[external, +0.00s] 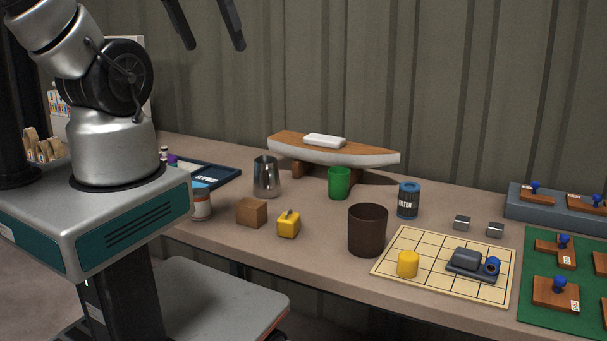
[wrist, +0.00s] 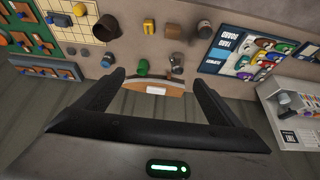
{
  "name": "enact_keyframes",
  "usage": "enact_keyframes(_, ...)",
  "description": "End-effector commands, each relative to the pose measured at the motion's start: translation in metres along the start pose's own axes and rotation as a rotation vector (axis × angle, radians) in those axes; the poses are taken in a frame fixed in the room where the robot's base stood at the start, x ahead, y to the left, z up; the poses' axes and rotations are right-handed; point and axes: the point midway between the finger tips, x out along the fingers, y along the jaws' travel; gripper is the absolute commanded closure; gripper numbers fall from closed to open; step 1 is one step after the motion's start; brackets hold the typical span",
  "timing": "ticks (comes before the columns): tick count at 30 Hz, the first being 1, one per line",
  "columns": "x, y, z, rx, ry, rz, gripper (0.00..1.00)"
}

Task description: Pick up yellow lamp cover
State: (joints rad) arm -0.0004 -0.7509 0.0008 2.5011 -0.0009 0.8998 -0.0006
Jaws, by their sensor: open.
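A yellow lamp cover (external: 408,263), a short rounded cylinder, stands upright on the front left part of a gridded board (external: 424,243). The lamp cover also shows near the top of the wrist view (wrist: 80,9). A second yellow thing, a small block (external: 289,225) with a dark piece on top, sits on the bench farther left. My gripper (external: 215,43) is open and empty, high above the bench at the back. In the wrist view its two fingers (wrist: 157,80) are spread wide, with the boat model between and beyond them.
A dark brown cup (external: 367,231) stands just left of the board. A dark grey piece with a blue knob (external: 466,260) lies on the board, right of the cover. A green cup (external: 339,183), filter can (external: 409,200), metal pitcher (external: 266,177) and boat model (external: 365,157) stand behind.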

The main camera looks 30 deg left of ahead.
Motion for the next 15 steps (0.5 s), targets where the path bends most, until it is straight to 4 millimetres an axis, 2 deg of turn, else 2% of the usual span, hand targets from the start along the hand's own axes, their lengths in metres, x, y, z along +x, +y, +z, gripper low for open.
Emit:
enact_keyframes(1,0.0000,0.0001,-0.0001,0.001,0.000,0.000,0.20)
enact_keyframes(5,-0.0001,0.0001,-0.0002,0.002,0.000,0.000,0.42)
enact_keyframes(6,-0.0001,0.0001,-0.0003,0.002,0.000,0.000,0.44)
enact_keyframes(15,0.0036,-0.0002,-0.0011,0.012,-0.007,-0.008,0.44)
